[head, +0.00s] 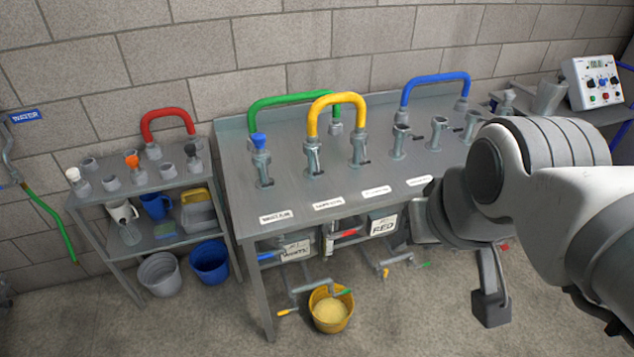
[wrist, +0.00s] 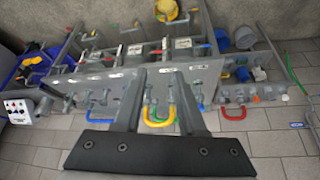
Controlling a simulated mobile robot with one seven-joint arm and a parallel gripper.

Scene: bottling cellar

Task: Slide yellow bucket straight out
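The yellow bucket (head: 331,319) stands upright on the floor at the front of the grey bench, with pale yellow contents. A grey pipe with a green and an orange-yellow end crosses just above its rim. The bucket also shows at the top of the wrist view (wrist: 165,12), which looks upside down. My gripper (wrist: 160,85) has its two fingers spread apart with nothing held between them. In the head view my gripper (head: 490,285) is right of the bucket and well apart from it, partly hidden by my arm.
The grey bench (head: 235,200) carries taps and green, yellow and blue hoses. A low shelf (head: 170,182) stands left, with a grey bucket (head: 160,274) and a blue bucket (head: 209,262) at its foot. Another pipe (head: 385,265) sits right of the yellow bucket. The front floor is clear.

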